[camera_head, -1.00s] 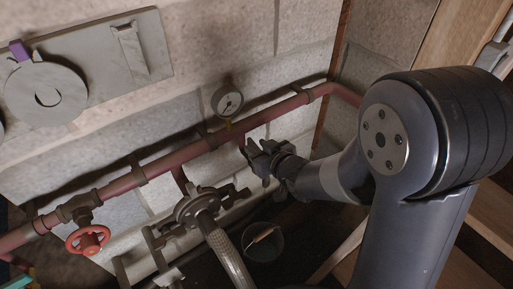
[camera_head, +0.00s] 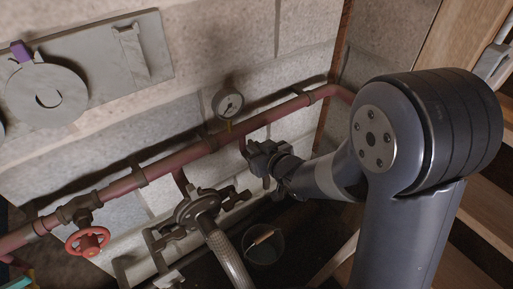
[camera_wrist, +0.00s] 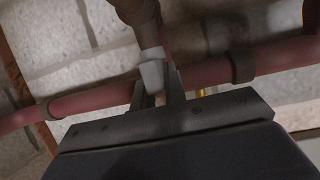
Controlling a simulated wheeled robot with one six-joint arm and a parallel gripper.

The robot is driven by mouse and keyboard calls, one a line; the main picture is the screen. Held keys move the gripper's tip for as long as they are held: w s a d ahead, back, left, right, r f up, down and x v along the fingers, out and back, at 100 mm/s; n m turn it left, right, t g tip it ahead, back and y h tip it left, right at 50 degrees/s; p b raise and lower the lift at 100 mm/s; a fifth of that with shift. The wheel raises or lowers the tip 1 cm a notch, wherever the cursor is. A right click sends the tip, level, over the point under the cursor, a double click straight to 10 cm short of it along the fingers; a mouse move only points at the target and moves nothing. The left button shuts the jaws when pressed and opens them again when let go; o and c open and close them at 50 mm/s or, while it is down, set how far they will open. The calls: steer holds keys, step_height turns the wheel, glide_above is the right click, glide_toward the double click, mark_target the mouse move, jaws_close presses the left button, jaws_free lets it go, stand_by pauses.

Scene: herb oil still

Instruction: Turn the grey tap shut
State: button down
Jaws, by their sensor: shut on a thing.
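The grey tap shows in the wrist view as a pale grey handle (camera_wrist: 152,72) below a brownish pipe fitting, close to the red pipe (camera_wrist: 205,72). My gripper (camera_wrist: 158,88) has its two dark fingers on either side of this handle and is shut on it. In the head view my gripper (camera_head: 262,158) is just below the red pipe (camera_head: 190,152), right of the gauge's foot. There the tap is mostly hidden by the gripper, and its exact angle is hard to tell.
A red handwheel (camera_head: 88,241) sits on the pipe at the left. A round gauge (camera_head: 228,103) stands above the pipe. A flanged fitting with a ribbed hose (camera_head: 228,258) and a dark bucket (camera_head: 264,246) are below. A block wall is behind.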

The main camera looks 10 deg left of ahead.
steer(key=shift+s+a+f+m+t+h+b, duration=0.15)
steer(key=shift+m+t+h+b, duration=0.4)
steer(key=shift+b, duration=1.3)
steer(key=shift+m+t+h+b, duration=0.45)
steer(key=shift+m+h, duration=0.3)
steer(key=shift+m, duration=0.1)
steer(key=shift+r+m+t+h+p, duration=0.3)
steer(key=shift+m+h+p, duration=0.25)
steer(key=shift+p, duration=0.25)
steer(key=m+h+p, duration=0.1)
steer(key=h+p, duration=0.1)
steer(key=p, duration=0.2)
steer(key=shift+m+t, duration=0.35)
steer(key=shift+t, duration=0.05)
steer(key=shift+f+m+t+h+p, duration=0.15)
steer(key=shift+m+t+h+p, duration=0.15)
steer(key=shift+m+h+p, duration=0.7)
steer(key=c, duration=1.5)
jaws_free()
steer(key=shift+o, duration=0.2)
steer(key=p+v, duration=0.2)
steer(key=v, duration=0.8)
steer(key=shift+s+r, duration=0.2)
steer(key=shift+s, duration=0.1)
